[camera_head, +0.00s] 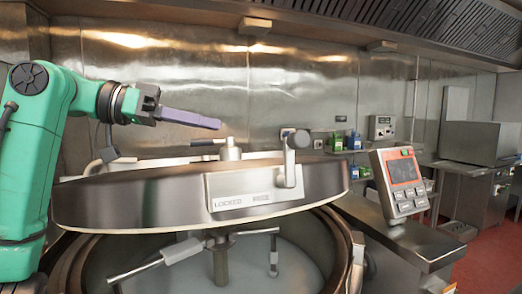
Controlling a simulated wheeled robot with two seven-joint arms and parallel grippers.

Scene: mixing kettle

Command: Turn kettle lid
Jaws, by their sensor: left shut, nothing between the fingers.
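The large round steel kettle lid (130,200) is tilted up over the kettle (338,240), leaving a gap at the front. Through the gap I see the mixing arm (170,254) and a pale floor inside. A lever handle (294,150) stands at the lid's front, above a plate (243,196) marked LOCKED. My left gripper (216,123), with purple fingers, is above the lid's left half. Its fingers are shut and empty, pointing right, apart from the lid. My right gripper is not in view.
A control panel (400,180) with a red-framed screen stands right of the kettle on a steel housing (395,225). Small coloured containers (345,141) sit on a shelf behind. A steel wall and an overhead hood (400,25) enclose the back. Red floor is open at the far right.

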